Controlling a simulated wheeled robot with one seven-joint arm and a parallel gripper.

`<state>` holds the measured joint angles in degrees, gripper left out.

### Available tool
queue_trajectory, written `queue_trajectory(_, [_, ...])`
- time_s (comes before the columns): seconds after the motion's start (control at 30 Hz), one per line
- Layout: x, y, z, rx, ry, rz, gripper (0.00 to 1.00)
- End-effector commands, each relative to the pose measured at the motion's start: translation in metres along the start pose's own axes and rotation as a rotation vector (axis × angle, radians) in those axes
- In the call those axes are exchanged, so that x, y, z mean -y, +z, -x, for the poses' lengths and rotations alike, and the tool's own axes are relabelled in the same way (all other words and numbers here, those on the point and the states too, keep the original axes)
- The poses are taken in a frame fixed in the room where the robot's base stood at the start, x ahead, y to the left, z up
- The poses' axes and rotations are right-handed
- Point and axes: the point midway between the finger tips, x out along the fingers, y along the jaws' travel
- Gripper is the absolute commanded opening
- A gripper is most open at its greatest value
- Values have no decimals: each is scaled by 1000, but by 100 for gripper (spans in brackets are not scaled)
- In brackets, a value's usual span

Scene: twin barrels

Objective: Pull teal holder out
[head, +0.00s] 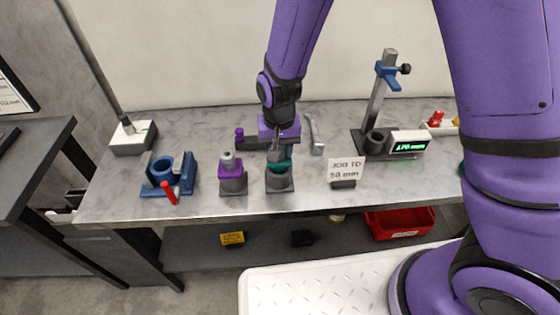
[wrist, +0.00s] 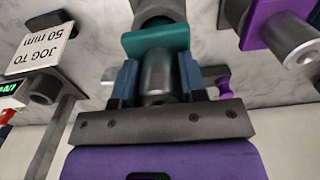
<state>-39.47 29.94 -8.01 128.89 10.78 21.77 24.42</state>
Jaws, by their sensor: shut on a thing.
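The teal holder (wrist: 157,40) is a flat teal collar around a grey metal cylinder (wrist: 158,72) in the wrist view. In the head view the teal holder (head: 284,165) sits at the top of a dark grey barrel (head: 280,181), partly hidden by my gripper. My gripper (head: 279,152) comes down on it from above. Whether the holder is still seated in the barrel I cannot tell.
A twin dark barrel with a purple holder (head: 231,170) stands just to the left. A blue clamp fixture (head: 168,175) is further left. A sign (head: 346,170) and a post stand with a display (head: 408,143) are to the right. Bare worktop lies along the front edge.

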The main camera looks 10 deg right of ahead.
Motion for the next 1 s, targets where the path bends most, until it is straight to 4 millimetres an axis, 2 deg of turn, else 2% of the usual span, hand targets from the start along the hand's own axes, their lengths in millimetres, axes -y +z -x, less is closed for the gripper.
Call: queue_trajectory(1.0, [1,0,41,-2,-1,0,6])
